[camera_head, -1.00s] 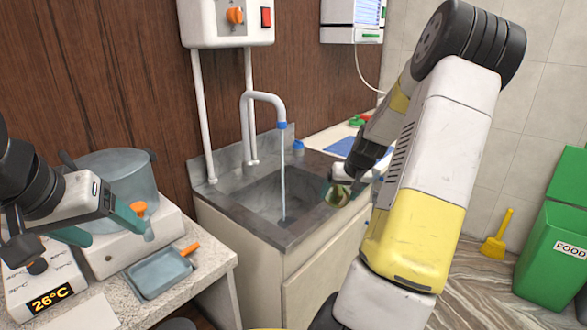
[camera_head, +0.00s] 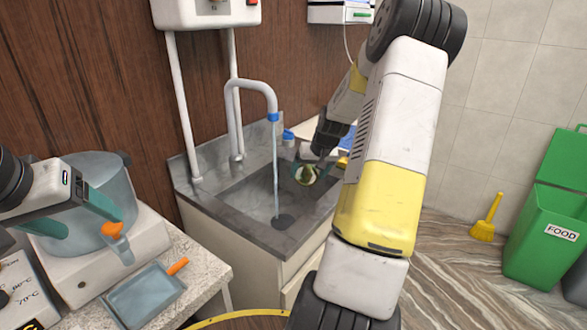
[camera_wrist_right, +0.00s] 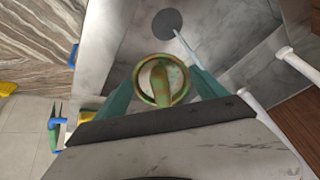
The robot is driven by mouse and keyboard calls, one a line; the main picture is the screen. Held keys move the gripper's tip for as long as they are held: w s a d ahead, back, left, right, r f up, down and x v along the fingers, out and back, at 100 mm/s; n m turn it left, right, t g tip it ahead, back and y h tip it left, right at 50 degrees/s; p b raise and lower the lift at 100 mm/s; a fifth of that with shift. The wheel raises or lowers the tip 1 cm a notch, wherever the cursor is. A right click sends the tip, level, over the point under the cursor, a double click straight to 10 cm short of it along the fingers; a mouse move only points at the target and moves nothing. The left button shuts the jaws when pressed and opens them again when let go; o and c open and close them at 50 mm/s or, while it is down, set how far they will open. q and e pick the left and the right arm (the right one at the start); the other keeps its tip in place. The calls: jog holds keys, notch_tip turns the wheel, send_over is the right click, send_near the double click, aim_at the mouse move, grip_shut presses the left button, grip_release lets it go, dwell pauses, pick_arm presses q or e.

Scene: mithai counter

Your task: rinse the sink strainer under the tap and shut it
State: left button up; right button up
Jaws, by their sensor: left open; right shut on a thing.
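The sink strainer (camera_head: 306,175), a round greenish-brass piece, is held over the right part of the sink basin (camera_head: 248,200). My right gripper (camera_wrist_right: 161,86) is shut on it, with a teal finger on each side in the right wrist view. The tap (camera_head: 250,86) has a blue nozzle, and a water stream (camera_head: 276,170) falls from it into the basin near the dark drain (camera_head: 284,221). The strainer is to the right of the stream, apart from it in the head view. My left gripper (camera_head: 80,222) is open and empty in front of the pot.
A blue tray (camera_head: 146,292) lies on the speckled counter. A blue-topped piece (camera_head: 288,135) is on the sink's back rim. A green bin (camera_head: 545,235) and yellow dustpan (camera_head: 483,231) are on the right.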

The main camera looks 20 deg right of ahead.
jog(key=w+a+f, duration=0.2)
jog(key=w+a, duration=0.3)
jog(key=w, duration=0.3)
jog(key=shift+w, duration=0.15)
dwell(0.4)
jog(key=shift+d, duration=0.1)
dwell(0.4)
jog(key=shift+w+d, duration=0.3)
jog(key=shift+d, duration=0.1)
jog(key=shift+a, duration=0.1)
jog(key=shift+s+a, duration=0.3)
jog(key=shift+a, duration=0.15)
jog(key=shift+d, duration=0.15)
jog(key=shift+w+d, duration=0.3)
jog(key=shift+d, duration=0.1)
